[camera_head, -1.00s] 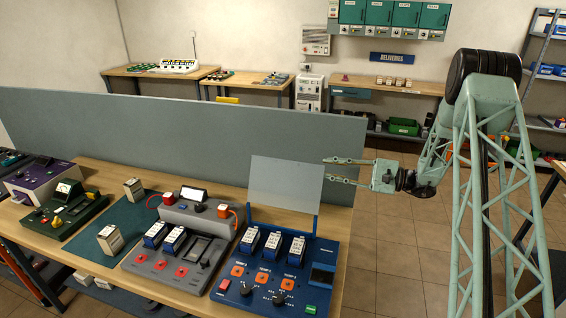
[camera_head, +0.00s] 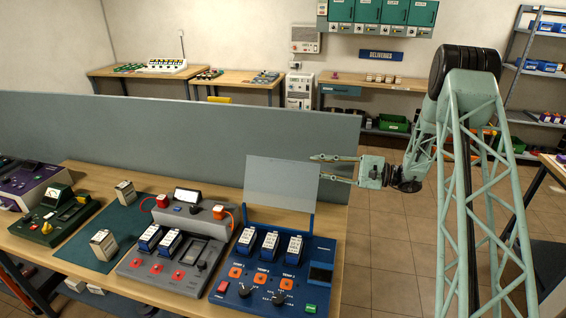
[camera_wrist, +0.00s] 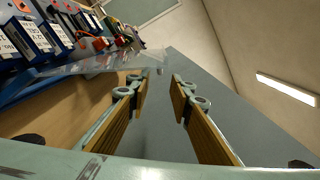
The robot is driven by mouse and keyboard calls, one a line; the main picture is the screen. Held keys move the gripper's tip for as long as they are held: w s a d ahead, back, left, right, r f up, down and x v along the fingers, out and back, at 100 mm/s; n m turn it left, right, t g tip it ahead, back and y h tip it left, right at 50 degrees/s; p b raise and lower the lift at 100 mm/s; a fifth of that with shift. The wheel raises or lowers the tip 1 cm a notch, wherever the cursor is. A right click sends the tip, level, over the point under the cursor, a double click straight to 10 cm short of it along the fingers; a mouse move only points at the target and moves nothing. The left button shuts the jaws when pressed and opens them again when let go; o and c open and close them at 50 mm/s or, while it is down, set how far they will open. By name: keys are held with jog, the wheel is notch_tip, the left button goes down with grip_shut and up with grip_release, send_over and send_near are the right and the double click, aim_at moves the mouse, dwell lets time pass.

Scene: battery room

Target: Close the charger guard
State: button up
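The charger guard (camera_head: 281,184) is a clear flat panel on blue posts at the back of the blue charger (camera_head: 275,275). It stands raised, nearly upright. Several blue-and-white batteries (camera_head: 271,246) sit in the charger in front of it. My gripper (camera_head: 332,168) is open and empty, level with the guard's upper right edge and close beside it. In the wrist view my gripper's fingers (camera_wrist: 160,88) are spread apart with nothing between them. The guard's clear edge (camera_wrist: 110,62) passes left of the fingers there; I cannot tell whether it touches.
A grey charger (camera_head: 170,245) stands left of the blue one, with loose batteries (camera_head: 104,245) on a green mat. A grey partition (camera_head: 160,133) runs behind the bench. The floor (camera_head: 385,250) right of the bench is clear.

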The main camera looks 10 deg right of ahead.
aim_at(283, 161)
jog(key=shift+p+x, duration=0.75)
jog(key=shift+x, duration=5.75)
grip_shut()
